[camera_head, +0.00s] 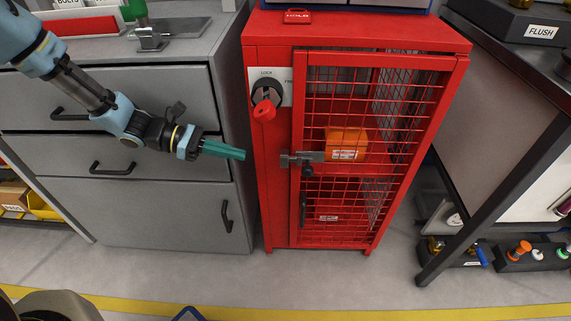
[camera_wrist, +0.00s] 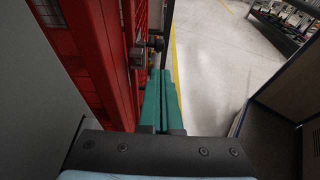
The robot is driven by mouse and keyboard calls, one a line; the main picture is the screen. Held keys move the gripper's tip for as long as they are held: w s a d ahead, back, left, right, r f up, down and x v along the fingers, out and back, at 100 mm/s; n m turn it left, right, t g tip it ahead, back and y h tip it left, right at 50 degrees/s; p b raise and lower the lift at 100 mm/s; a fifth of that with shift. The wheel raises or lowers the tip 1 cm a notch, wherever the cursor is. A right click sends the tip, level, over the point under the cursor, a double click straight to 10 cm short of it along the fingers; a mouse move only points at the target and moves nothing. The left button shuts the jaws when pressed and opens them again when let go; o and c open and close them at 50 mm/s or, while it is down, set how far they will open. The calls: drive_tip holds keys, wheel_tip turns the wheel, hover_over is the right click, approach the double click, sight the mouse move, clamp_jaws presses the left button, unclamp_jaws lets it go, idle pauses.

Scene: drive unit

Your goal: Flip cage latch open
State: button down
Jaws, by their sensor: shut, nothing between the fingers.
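A red cage cabinet (camera_head: 271,190) stands in the middle of the head view, its mesh door (camera_head: 345,240) closed. The grey latch (camera_head: 303,158) sits at the left edge of the door, about mid-height, with a dark knob just below its right end. It also shows in the wrist view (camera_wrist: 137,57), beyond my fingertips and a little to their left. My gripper (camera_head: 243,154) has green fingers that are shut and empty. It points right toward the latch, apart from it, in front of the grey drawer cabinet's right edge. In the wrist view my gripper (camera_wrist: 162,75) shows the fingers side by side.
A red key switch (camera_head: 266,105) labelled LOCK is on the cabinet above the latch. An orange box (camera_head: 346,144) sits inside the cage. Grey drawers (camera_head: 170,205) with black handles stand on the left, a dark-framed bench (camera_head: 510,180) on the right.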

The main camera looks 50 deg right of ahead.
sight(307, 168)
drive_tip(key=x, duration=1.4)
drive_tip(key=shift+p, duration=0.45)
drive_tip(key=shift+s+d, duration=0.7)
drive_tip(key=shift+s, duration=0.25)
drive_tip(key=shift+s+d, duration=0.65)
drive_tip(key=shift+s, duration=0.25)
drive_tip(key=shift+r, duration=0.1)
drive_tip(key=shift+w+a+r, duration=0.1)
drive_tip(key=shift+w+r, duration=0.05)
drive_tip(key=shift+w, duration=0.05)
drive_tip(key=v, duration=1.3)
drive_tip(key=shift+w+a, duration=0.3)
drive_tip(key=shift+w, duration=0.05)
